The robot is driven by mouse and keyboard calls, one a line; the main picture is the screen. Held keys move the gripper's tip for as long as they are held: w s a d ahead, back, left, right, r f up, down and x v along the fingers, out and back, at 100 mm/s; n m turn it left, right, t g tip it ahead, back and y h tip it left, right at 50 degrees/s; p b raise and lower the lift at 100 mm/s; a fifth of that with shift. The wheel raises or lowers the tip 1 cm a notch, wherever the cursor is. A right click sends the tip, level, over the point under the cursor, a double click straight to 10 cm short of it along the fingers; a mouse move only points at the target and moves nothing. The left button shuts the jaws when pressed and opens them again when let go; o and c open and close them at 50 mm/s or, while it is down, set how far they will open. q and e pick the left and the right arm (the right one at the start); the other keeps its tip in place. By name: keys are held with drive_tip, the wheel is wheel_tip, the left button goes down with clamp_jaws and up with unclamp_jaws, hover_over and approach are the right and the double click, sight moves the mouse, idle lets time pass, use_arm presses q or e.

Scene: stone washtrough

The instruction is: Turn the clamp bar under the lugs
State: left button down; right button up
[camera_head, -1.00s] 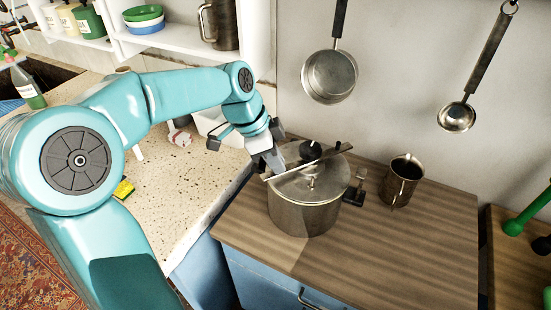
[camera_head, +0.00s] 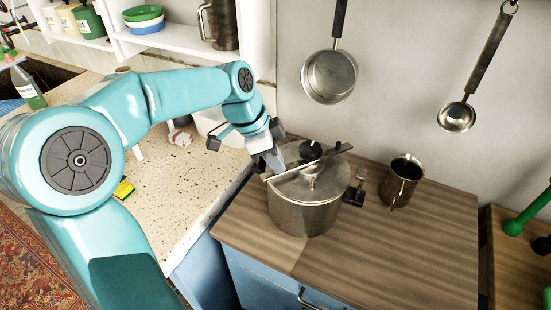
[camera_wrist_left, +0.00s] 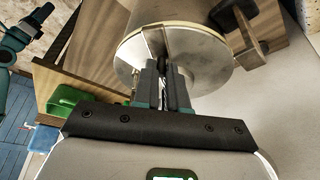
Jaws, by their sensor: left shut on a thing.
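A steel pot (camera_head: 303,217) with a flat lid stands on the wooden counter top; its side also shows in the left wrist view (camera_wrist_left: 206,50). A long thin clamp bar (camera_head: 328,157) lies across the lid, with a black knob (camera_head: 310,150) near its middle. My left gripper (camera_head: 276,168) is at the bar's left end, at the lid's rim. In the left wrist view its fingers (camera_wrist_left: 163,68) are shut on the bar's end over the lid. The lugs cannot be made out clearly.
A steel mug (camera_head: 402,182) stands right of the pot, with a small black fitting (camera_head: 355,192) between them. A pan (camera_head: 330,77) and a ladle (camera_head: 457,117) hang on the wall. The wooden counter (camera_head: 400,255) is clear in front and to the right.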

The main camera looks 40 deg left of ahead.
use_arm(q)
drive_tip(key=shift+w+a, duration=0.1)
drive_tip(key=shift+w+a+m, duration=0.25)
drive_tip(key=shift+a+m, duration=0.3)
drive_tip(key=shift+m, duration=0.35)
drive_tip(key=shift+w+a+r+m+g+h+p, duration=0.15)
drive_tip(key=shift+w+a+m+g+h+p, duration=0.25)
drive_tip(key=shift+m, duration=0.3)
drive_tip(key=m+p, duration=0.1)
drive_tip(key=w+a+m+g, duration=0.1)
drive_tip(key=shift+a+m+h+p, duration=0.3)
drive_tip(key=shift+p, duration=0.05)
drive_tip(key=shift+w+a+m+g+p, duration=0.4)
drive_tip(key=shift+w+m+p, duration=0.2)
drive_tip(key=shift+m, duration=0.3)
drive_tip(key=c, duration=1.2)
unclamp_jaws()
drive_tip(key=shift+s, duration=0.1)
drive_tip(key=p+v, duration=0.3)
drive_tip(key=v, duration=1.3)
